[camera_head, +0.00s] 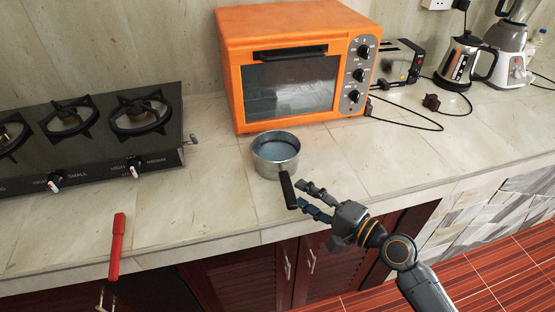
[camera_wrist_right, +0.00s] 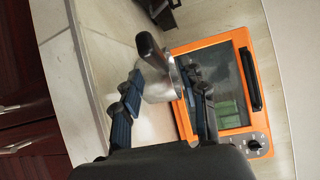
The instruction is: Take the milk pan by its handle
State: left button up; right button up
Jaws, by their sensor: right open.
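The milk pan (camera_head: 264,164) is a small silver metal pot standing upright on the counter in front of the orange oven. Its black handle (camera_head: 288,190) points toward the front edge of the counter. My right gripper (camera_head: 304,196) is open just right of the handle's end. In the right wrist view the handle (camera_wrist_right: 152,52) lies ahead of the open fingers (camera_wrist_right: 160,82), with the pan's silver body (camera_wrist_right: 155,88) seen between and beyond them. I cannot tell whether a finger touches the handle. My left gripper is not in view.
The orange oven (camera_head: 300,22) stands behind the pan. A black gas stove (camera_head: 90,155) is at the left, with a red-handled utensil (camera_head: 117,245) near the front edge. A toaster (camera_head: 400,62), kettle (camera_head: 463,62) and blender (camera_head: 508,50) stand at the right. Counter right of the pan is clear.

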aim_at(289, 186)
jog(key=p+x, duration=0.1)
jog(key=x, duration=0.4)
jog(key=shift+a+f, duration=0.1)
jog(key=shift+a, duration=0.05)
jog(key=shift+s, duration=0.1)
jog(key=shift+c, duration=0.5)
grip_shut()
